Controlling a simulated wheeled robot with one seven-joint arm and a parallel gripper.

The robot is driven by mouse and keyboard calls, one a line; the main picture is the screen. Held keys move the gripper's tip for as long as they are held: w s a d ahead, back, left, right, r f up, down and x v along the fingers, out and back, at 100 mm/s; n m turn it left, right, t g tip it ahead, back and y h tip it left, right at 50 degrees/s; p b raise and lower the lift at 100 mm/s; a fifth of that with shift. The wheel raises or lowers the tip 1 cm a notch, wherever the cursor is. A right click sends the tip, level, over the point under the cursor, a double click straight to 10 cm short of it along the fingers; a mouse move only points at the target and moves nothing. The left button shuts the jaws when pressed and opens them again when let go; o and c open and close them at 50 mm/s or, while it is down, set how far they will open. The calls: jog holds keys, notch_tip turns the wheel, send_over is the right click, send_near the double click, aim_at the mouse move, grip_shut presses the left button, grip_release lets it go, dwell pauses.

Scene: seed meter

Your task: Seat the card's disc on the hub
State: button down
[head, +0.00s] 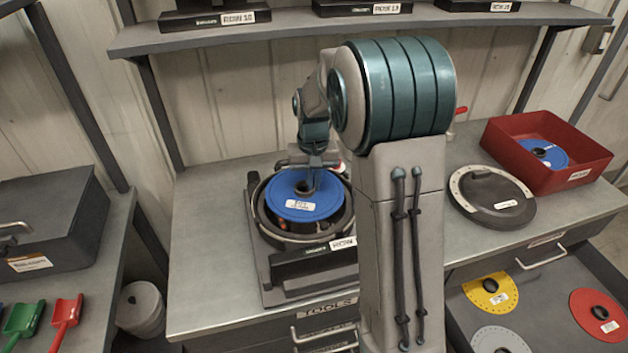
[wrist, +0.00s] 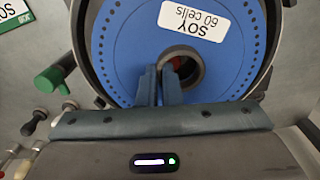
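A blue disc (head: 298,208) labelled "SOY 60 cells" is at the round open housing of the seed meter (head: 268,236) on the bench. It also shows in the wrist view (wrist: 115,60), with small holes near its rim and a dark central collar (wrist: 190,66). My gripper (wrist: 160,84) has its two fingers close together on the left wall of that collar, pinching it. In the head view the disc looks slightly above the housing floor; whether it touches the hub cannot be told. Something reddish shows through the collar; the hub is otherwise hidden. No card is readable.
A round dark lid (head: 492,204) lies to the right of the meter. A red bin (head: 582,172) holds another blue disc (head: 541,153). An open drawer (head: 545,303) holds yellow, red and grey discs. A green-handled lever (wrist: 50,79) stands beside the housing.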

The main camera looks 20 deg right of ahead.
jog(key=shift+f+b, duration=0.5)
jog(key=shift+f, duration=0.15)
dwell(0.8)
